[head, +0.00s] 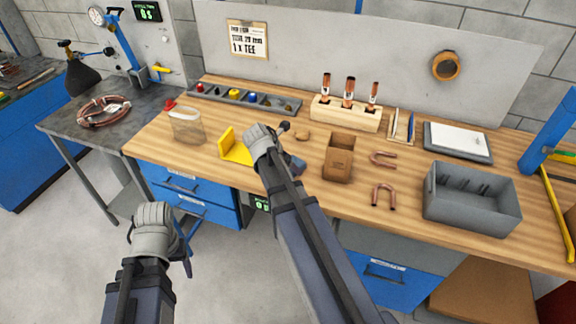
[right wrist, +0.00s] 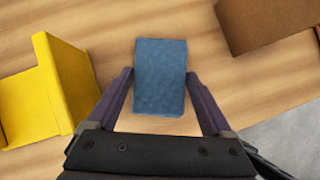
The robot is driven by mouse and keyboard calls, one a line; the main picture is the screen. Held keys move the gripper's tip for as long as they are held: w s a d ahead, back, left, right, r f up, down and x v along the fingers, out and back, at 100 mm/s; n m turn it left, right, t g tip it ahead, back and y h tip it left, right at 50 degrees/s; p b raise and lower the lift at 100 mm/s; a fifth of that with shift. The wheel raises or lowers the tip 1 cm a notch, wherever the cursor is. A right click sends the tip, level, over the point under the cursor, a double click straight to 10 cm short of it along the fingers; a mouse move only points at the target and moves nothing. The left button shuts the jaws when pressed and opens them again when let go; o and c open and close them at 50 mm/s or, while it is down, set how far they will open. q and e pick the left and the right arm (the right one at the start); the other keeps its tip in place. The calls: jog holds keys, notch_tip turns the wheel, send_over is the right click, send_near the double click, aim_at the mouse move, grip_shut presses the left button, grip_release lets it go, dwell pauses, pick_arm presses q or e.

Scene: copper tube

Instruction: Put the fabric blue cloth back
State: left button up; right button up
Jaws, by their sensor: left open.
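The blue cloth (right wrist: 160,75) is a small folded rectangle on the wooden bench top in the right wrist view. My right gripper (right wrist: 159,74) is open, with one finger on either side of the cloth and a narrow gap at each side. In the head view my right gripper (head: 290,160) is low over the bench between a yellow stand and a cardboard box, and the cloth is mostly hidden there. My left gripper (head: 186,258) is open and empty, off the bench's front edge and over the floor.
The yellow stand (head: 235,148) is left of my right gripper, and the cardboard box (head: 338,157) is right of it. Bent copper tubes (head: 383,195) and a grey bin (head: 472,205) are farther right. A clear container (head: 188,128) stands at the left.

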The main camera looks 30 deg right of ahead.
jog(key=shift+o, duration=1.1)
jog(key=shift+r, duration=0.1)
jog(key=shift+a+r+p, duration=0.1)
jog(key=shift+r+p, duration=0.3)
jog(key=shift+p, duration=0.15)
jog(key=p+v, duration=0.9)
jog(key=v, duration=0.2)
jog(key=shift+a, duration=0.2)
jog(key=shift+s, duration=0.1)
jog(key=b+x, duration=1)
jog(key=x, duration=0.2)
jog(key=shift+d, duration=0.1)
